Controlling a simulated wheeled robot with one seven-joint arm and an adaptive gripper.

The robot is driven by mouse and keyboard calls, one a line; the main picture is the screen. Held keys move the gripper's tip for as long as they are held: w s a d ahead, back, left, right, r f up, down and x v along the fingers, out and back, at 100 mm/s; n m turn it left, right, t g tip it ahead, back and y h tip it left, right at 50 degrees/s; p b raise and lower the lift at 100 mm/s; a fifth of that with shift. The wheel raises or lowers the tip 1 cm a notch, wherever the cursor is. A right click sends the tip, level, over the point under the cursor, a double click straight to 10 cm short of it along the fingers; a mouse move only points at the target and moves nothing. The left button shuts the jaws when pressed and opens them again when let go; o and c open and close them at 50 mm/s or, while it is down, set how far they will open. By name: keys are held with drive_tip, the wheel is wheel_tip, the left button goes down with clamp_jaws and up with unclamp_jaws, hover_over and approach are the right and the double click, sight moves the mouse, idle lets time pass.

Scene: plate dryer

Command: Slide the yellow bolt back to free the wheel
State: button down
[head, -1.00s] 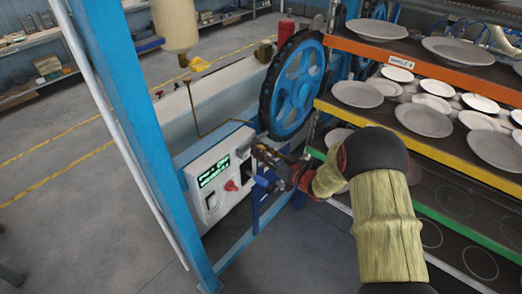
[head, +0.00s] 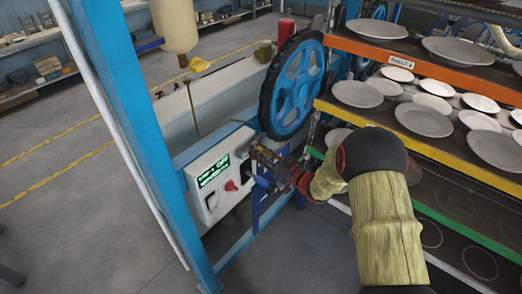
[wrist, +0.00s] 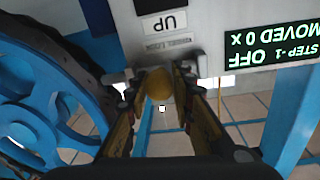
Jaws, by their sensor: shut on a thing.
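In the wrist view a rounded dull-yellow piece, seemingly the end of the yellow bolt (wrist: 158,84), lies between the fingers of my gripper (wrist: 160,98). My gripper is shut on it. In the head view my gripper (head: 262,155) is at the right side of the white control box (head: 209,205), and its fingers hide the bolt. The blue spoked wheel (head: 284,88) with a dark rim stands just behind and above my gripper. In the wrist view the wheel (wrist: 62,88) fills the left side. I cannot see how the bolt meets the wheel.
The box carries a green-lit display (head: 213,173) and a red knob (head: 231,186). A blue handle-like part (head: 264,180) sits just below my gripper. A plate rack (head: 440,62) stands close at right. A blue post (head: 130,120) is at left; open floor lies beyond it.

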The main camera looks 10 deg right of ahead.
drive_tip(key=s+a, duration=0.2)
drive_tip(key=shift+a, duration=0.3)
drive_tip(key=c, duration=1.5)
unclamp_jaws()
drive_tip(key=shift+a, duration=0.1)
drive_tip(key=v, duration=1.2)
